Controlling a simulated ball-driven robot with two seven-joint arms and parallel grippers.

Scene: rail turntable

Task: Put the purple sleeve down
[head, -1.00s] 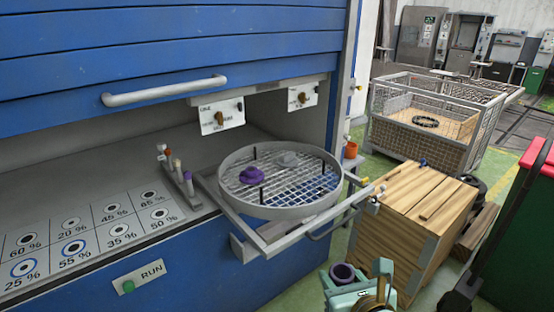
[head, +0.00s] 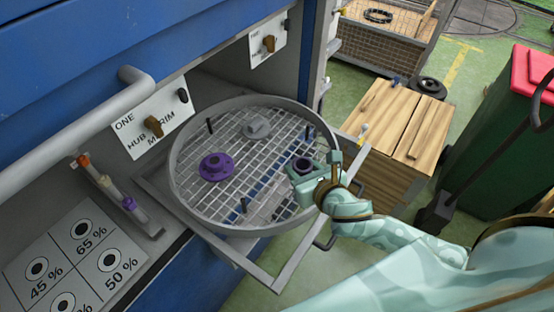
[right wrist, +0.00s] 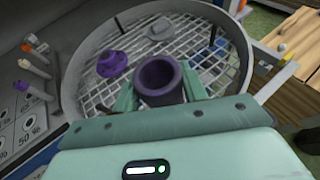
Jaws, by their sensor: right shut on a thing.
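The dark purple sleeve (right wrist: 160,80) is a short hollow tube, held upright between the fingers of my right gripper (head: 304,172), which is shut on it. It also shows in the head view (head: 302,164). It is over the right part of the round wire-mesh turntable basket (head: 180,195); I cannot tell whether it touches the mesh. A brighter purple flanged hub (head: 216,167) sits on the mesh to the left of the sleeve. A grey flanged part (head: 257,128) sits on the mesh further back. My left gripper is not in view.
Thin dark posts (head: 210,125) stand up from the mesh. The basket's rim and the pull-out frame (head: 265,278) surround the area. A wooden crate (head: 385,135) stands to the right. A rack with coloured-tipped pegs (head: 115,190) is at left.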

